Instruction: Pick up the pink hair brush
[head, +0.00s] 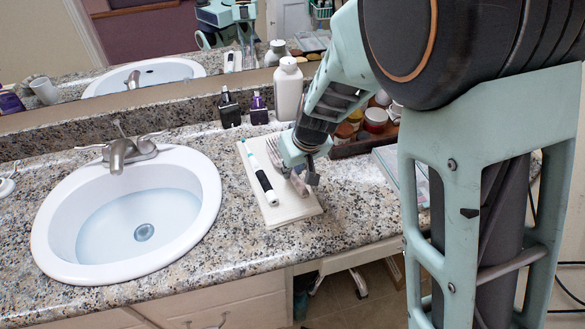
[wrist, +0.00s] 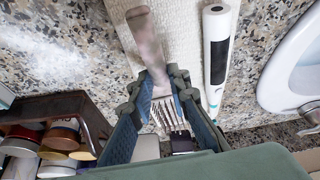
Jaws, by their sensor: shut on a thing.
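My gripper (head: 300,172) is low over a white folded cloth or mat (head: 295,212) right of the sink. In the wrist view, my gripper (wrist: 164,82) is shut on a slim pinkish-grey thing with a flat handle (wrist: 149,42) and long tines (wrist: 172,116), more like a fork than a bristled brush. I take it for the pink hair brush. Its handle reaches out over the mat, also seen in the wrist view (wrist: 185,22). The tines show beside my gripper in the head view (head: 272,151). I cannot tell whether it is clear of the mat.
A white and black electric toothbrush (head: 264,185) lies on the mat close to the left. The sink (head: 65,240) holds water. Two dark bottles (head: 229,108) and a white bottle (head: 288,90) stand behind. A wooden box of jars (head: 350,148) is at the right.

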